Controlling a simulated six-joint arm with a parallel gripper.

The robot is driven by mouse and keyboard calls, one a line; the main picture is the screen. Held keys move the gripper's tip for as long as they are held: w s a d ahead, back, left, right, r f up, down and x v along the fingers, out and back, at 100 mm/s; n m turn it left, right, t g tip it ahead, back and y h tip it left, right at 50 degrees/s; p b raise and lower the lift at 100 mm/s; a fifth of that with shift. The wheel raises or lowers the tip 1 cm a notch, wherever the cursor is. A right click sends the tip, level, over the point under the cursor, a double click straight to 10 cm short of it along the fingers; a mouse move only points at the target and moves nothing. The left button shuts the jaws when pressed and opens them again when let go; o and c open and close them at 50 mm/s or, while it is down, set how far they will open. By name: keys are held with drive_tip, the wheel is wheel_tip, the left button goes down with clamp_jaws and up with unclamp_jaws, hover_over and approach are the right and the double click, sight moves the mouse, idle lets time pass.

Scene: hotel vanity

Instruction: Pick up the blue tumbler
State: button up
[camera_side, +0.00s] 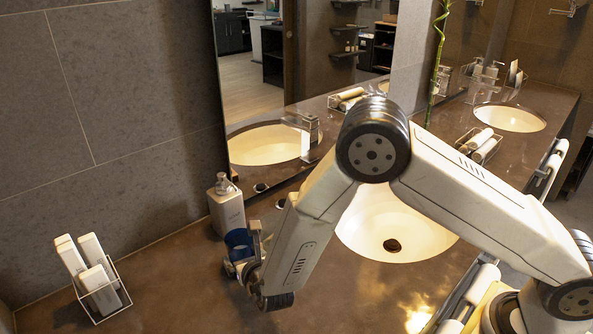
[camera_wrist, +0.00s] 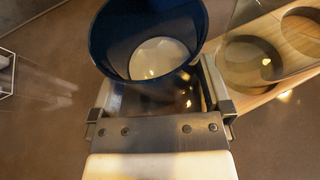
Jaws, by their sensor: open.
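The blue tumbler (camera_side: 237,241) stands on the dark counter in front of the soap bottle, partly hidden by my gripper (camera_side: 250,266) in the side view. In the wrist view the tumbler (camera_wrist: 112,48) fills the top middle, with its open mouth and pale inside bottom showing. My gripper (camera_wrist: 158,90) is open, with one finger to the left and one to the right of the tumbler's near side. I cannot tell whether either finger touches it.
A soap bottle (camera_side: 227,208) stands just behind the tumbler. A wire holder (camera_side: 120,303) with white packets sits at the left. A wooden tray (camera_wrist: 285,50) with round recesses lies close on the right in the wrist view. The sink basin (camera_side: 410,235) is to the right.

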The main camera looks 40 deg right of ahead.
idle(0.3)
drive_tip(key=c, duration=1.2)
drive_tip(key=shift+r, duration=0.2)
drive_tip(key=shift+r, duration=0.8)
drive_tip(key=s+d+r, duration=0.1)
drive_tip(key=s+r, duration=0.2)
drive_tip(key=s, duration=0.1)
drive_tip(key=s+d+r, duration=0.1)
drive_tip(key=s+r, duration=0.3)
drive_tip(key=s, duration=0.1)
drive_tip(key=s+d+r, duration=0.2)
drive_tip(key=s+r, duration=0.2)
drive_tip(key=shift+s, duration=0.2)
